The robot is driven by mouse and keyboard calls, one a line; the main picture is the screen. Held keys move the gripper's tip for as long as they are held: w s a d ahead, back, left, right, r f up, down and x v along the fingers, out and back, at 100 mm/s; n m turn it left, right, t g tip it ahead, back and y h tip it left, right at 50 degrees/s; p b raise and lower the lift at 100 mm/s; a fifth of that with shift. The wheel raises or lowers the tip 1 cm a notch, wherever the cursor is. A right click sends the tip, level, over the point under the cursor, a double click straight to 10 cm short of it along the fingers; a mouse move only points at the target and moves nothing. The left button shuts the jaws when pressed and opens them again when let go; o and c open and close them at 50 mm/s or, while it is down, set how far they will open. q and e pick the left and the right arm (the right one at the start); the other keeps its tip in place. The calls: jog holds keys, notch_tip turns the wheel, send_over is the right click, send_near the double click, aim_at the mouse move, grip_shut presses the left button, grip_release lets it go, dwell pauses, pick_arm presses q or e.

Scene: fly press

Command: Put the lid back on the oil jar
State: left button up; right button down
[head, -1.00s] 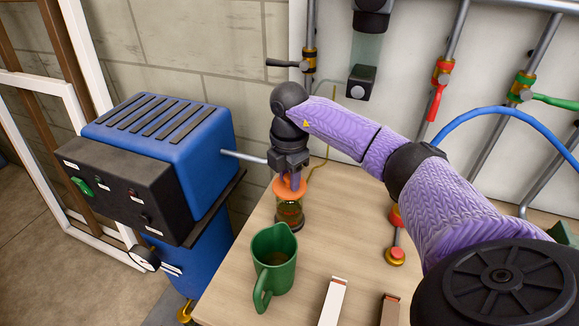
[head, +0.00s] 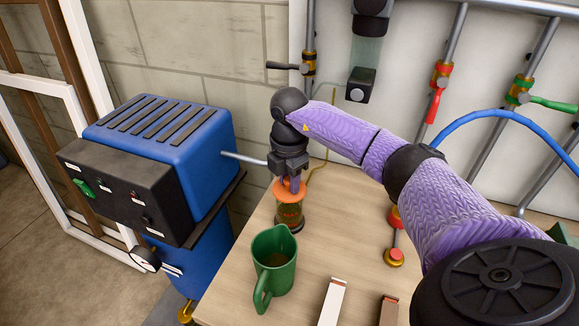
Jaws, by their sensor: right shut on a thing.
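The oil jar (head: 289,214) is a clear jar with dark amber contents, standing upright on the wooden table near its back left. The orange lid (head: 287,194) is at the jar's mouth. It looks level there, but I cannot tell whether it is fully seated. My right gripper (head: 291,186) points straight down over the jar and is shut on the lid's upper part; the fingertips partly hide it. My left gripper is not in view.
A green jug (head: 273,262) stands just in front of the jar. A blue machine (head: 165,135) with a pipe is to the left. A red-and-yellow fitting (head: 394,257) and two small boxes, one white (head: 333,301), one brown (head: 389,311), are to the right.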

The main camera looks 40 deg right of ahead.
dwell(0.3)
grip_release()
dwell(0.4)
jog(key=shift+r, duration=0.1)
notch_tip(320, 180, up, 7)
jog(key=p, duration=0.7)
jog(key=shift+c, duration=0.4)
jog(key=c, duration=1.2)
grip_shut()
